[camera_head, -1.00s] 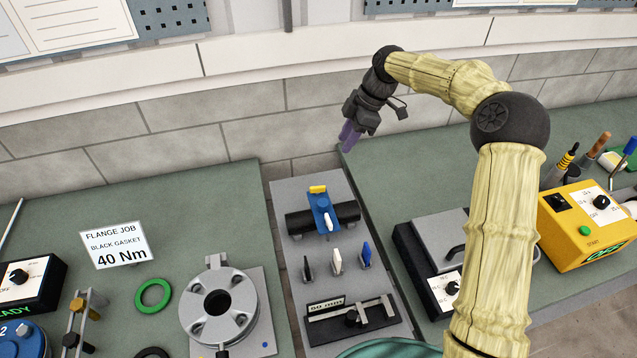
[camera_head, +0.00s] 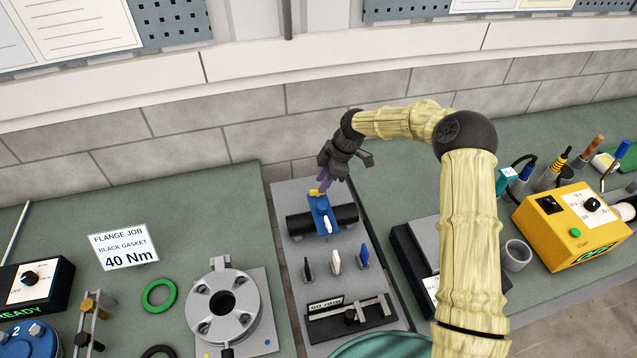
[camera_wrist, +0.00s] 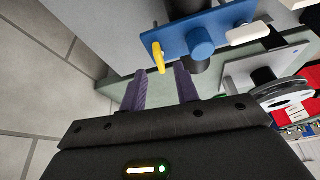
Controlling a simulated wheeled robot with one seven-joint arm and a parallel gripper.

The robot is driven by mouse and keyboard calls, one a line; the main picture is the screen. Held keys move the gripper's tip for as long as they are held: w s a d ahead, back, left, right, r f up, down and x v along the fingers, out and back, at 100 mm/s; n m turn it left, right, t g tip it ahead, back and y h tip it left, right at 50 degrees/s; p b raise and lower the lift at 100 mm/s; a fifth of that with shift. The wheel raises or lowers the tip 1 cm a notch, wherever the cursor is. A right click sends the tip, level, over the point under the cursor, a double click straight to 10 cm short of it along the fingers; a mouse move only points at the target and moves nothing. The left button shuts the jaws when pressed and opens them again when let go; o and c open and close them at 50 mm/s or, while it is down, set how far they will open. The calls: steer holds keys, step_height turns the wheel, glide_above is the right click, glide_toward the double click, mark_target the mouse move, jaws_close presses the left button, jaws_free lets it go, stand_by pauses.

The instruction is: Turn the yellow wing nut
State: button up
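The yellow wing nut (camera_head: 317,191) sits at the far end of a blue block (camera_head: 322,214) on a dark horizontal cylinder. In the wrist view, the yellow wing nut (camera_wrist: 158,57) stands on edge on the blue block's face. My gripper (camera_head: 324,182) is just above and behind it in the head view. In the wrist view, my gripper (camera_wrist: 160,76) has its two purple fingers apart, with nothing held. The nut's near tip lies at the gap between the fingertips, and I see no clear contact. In the head view the fingers partly cover the space near the nut.
A white lever (camera_head: 328,225) is on the same block. Black, white and blue pegs (camera_head: 336,263) stand on the grey panel before it. A grey flange (camera_head: 222,305) is at left, a yellow box (camera_head: 572,225) at right. The wall is close behind.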

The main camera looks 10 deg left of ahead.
steer(key=shift+p+x, duration=0.4)
steer(key=shift+x, duration=1.25)
jaws_close()
